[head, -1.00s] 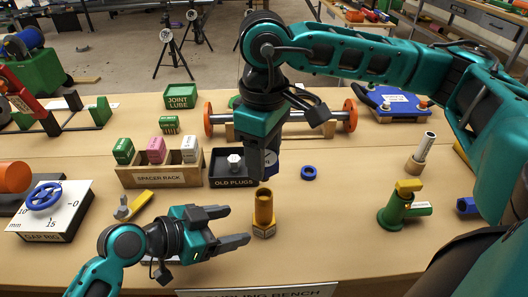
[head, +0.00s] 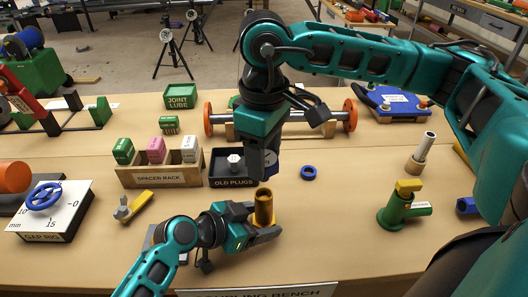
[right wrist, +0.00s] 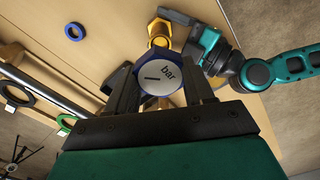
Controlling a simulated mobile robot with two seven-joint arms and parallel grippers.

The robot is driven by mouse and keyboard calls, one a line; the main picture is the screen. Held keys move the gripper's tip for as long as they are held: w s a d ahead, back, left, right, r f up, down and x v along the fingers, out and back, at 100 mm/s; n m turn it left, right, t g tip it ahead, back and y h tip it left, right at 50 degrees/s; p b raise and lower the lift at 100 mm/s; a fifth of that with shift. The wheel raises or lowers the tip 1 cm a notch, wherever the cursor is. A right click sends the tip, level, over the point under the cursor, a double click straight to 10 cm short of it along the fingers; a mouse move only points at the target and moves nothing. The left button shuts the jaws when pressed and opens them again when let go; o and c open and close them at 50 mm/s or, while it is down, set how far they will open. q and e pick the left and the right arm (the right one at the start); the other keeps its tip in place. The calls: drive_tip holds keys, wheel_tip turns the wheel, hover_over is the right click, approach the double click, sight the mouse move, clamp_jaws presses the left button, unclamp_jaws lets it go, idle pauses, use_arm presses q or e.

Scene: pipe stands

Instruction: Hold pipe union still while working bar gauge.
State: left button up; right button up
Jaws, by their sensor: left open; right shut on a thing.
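The brass pipe union (head: 264,208) stands upright on the bench; its top also shows in the right wrist view (right wrist: 159,30). My left gripper (head: 262,222) is open and low at the union, one finger on its far side and one in front. I cannot tell whether either finger touches it. My right gripper (right wrist: 158,95) is shut on the blue-rimmed bar gauge (right wrist: 160,77), whose white face reads "bar". It is above the bench, behind the union; in the head view (head: 264,170) my arm hides most of the gauge.
The old plugs tray (head: 219,182) and spacer rack (head: 135,179) stand behind left. A blue ring (head: 308,173) lies behind the union. A green fitting with a yellow top (head: 393,213) stands to the right. A yellow-handled tool (head: 138,204) lies left. Bench between union and green fitting is clear.

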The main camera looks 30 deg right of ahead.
use_arm(q)
drive_tip(key=shift+c, duration=0.4)
drive_tip(key=c, duration=0.8)
drive_tip(key=shift+c, duration=0.2)
drive_tip(key=shift+a+f, duration=0.1)
drive_tip(key=shift+f, duration=0.1)
use_arm(e)
drive_tip(key=shift+f, duration=0.1)
use_arm(q)
drive_tip(key=o, duration=0.6)
drive_tip(key=c, duration=0.6)
use_arm(e)
drive_tip(key=shift+f, duration=0.1)
use_arm(q)
drive_tip(key=shift+r, duration=0.1)
use_arm(e)
drive_tip(key=shift+f, duration=1.35)
